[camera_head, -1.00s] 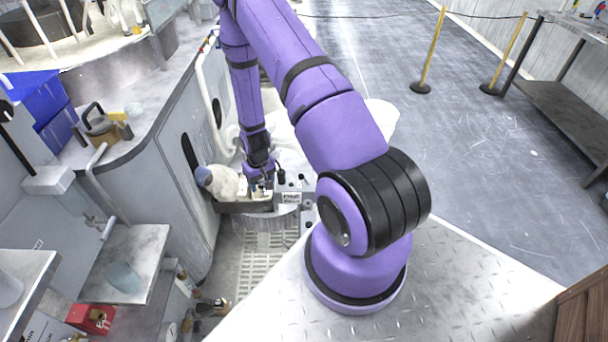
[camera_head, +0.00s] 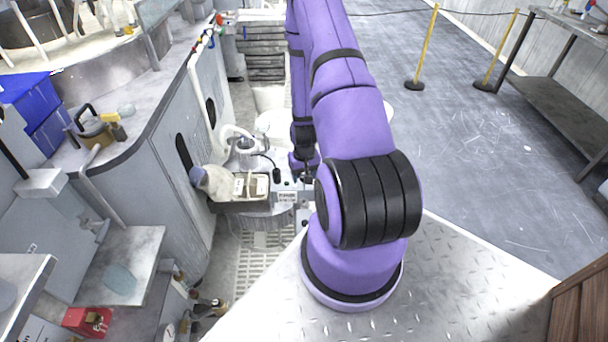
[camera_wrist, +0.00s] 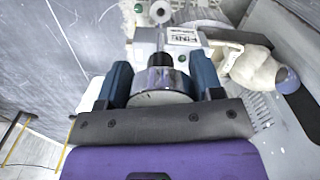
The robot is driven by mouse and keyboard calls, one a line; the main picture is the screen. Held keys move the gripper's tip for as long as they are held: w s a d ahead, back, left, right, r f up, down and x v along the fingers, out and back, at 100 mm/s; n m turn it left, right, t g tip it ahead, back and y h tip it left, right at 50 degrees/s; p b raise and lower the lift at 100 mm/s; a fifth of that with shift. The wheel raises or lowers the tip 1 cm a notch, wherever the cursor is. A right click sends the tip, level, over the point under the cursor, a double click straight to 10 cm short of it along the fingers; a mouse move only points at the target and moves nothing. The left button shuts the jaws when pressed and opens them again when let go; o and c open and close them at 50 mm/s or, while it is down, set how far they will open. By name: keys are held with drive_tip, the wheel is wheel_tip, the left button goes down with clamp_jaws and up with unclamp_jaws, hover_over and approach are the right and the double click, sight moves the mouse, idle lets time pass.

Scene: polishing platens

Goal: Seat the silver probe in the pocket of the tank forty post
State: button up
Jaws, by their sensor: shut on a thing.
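In the wrist view my gripper (camera_wrist: 161,80) has its two blue fingers on either side of a silver cylindrical piece with a black top, which I take to be the silver probe (camera_wrist: 160,97). The gripper is shut on it. In the head view my gripper (camera_head: 304,178) hangs low beside the white labelled block, and my arm hides part of it; the probe cannot be made out there. The white block with a "FINE" label (camera_wrist: 184,36) is just beyond the fingers in the wrist view. I cannot tell which part is the tank forty post or its pocket.
A tray (camera_head: 240,207) with pale blocks stands left of my gripper, with a white rounded bag-like object (camera_head: 217,183) at its left end. A black piece with a cable (camera_head: 276,174) stands near. A grey cabinet (camera_head: 165,190) borders the left. Open floor (camera_head: 470,160) lies right.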

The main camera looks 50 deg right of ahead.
sight(304, 186)
drive_tip(key=shift+f, duration=2.85)
drive_tip(key=shift+f, duration=3.05)
drive_tip(key=o, duration=1)
drive_tip(key=shift+o, duration=0.2)
wheel_tip(304, 186, up, 11)
drive_tip(key=shift+f, duration=0.1)
drive_tip(key=shift+w, duration=0.1)
